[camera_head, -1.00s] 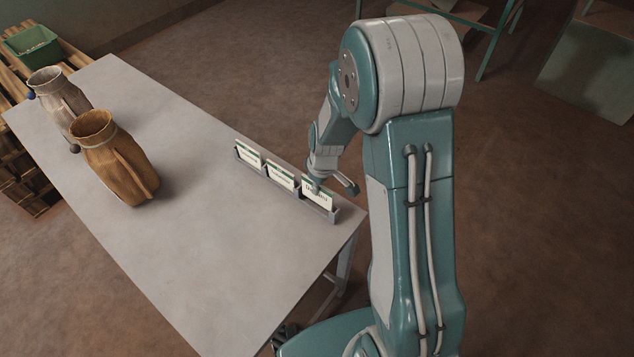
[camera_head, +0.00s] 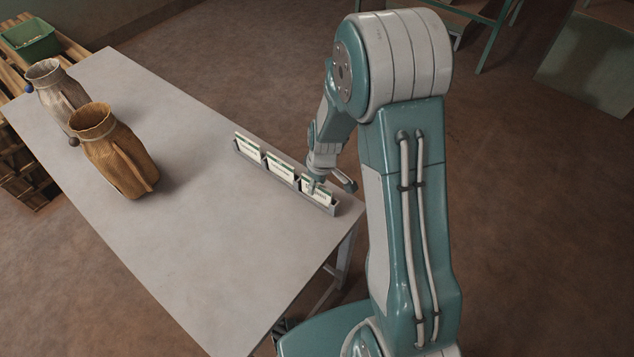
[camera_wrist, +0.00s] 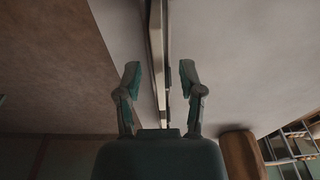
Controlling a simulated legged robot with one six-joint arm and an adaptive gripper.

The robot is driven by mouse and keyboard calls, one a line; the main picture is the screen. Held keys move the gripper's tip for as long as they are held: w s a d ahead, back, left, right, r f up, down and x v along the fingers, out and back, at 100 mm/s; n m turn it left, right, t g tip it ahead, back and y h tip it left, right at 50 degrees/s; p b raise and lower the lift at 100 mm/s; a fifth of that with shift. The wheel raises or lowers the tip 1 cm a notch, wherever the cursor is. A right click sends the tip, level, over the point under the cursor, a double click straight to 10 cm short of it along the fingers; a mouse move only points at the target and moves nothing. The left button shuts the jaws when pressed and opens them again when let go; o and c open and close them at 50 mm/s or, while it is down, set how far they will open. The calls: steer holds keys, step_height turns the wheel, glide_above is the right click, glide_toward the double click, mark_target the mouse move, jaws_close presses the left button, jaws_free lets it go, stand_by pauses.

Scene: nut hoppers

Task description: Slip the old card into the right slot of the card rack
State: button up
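The card rack (camera_head: 334,210) is a low grey strip along the table's right edge, with one white, green-topped card in each of its three slots. The card in the right slot (camera_head: 319,196) stands upright; its label is too small to read, and I take it as the old card. My gripper (camera_head: 331,186) is at this card, one finger on the near side and one on the far side. In the wrist view my gripper (camera_wrist: 160,75) is open, its fingers spread apart on both sides of the thin upright edge, with gaps on both sides.
A tan sack (camera_head: 118,155) and a paler sack (camera_head: 58,95) stand at the table's far left. The table (camera_head: 215,235) is clear between. A green bin (camera_head: 30,40) sits beyond.

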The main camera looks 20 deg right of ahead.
step_height(320, 180, up, 12)
steer(key=s, duration=0.1)
steer(key=shift+d, duration=0.4)
steer(key=shift+s, duration=0.1)
steer(key=s+r+m+t, duration=0.4)
steer(key=s+r+m, duration=0.3)
steer(key=s+r, duration=1)
steer(key=s+a, duration=0.1)
steer(key=s, duration=0.1)
steer(key=shift+s+r+h, duration=0.3)
steer(key=shift+s+h, duration=0.05)
steer(key=shift+h, duration=0.05)
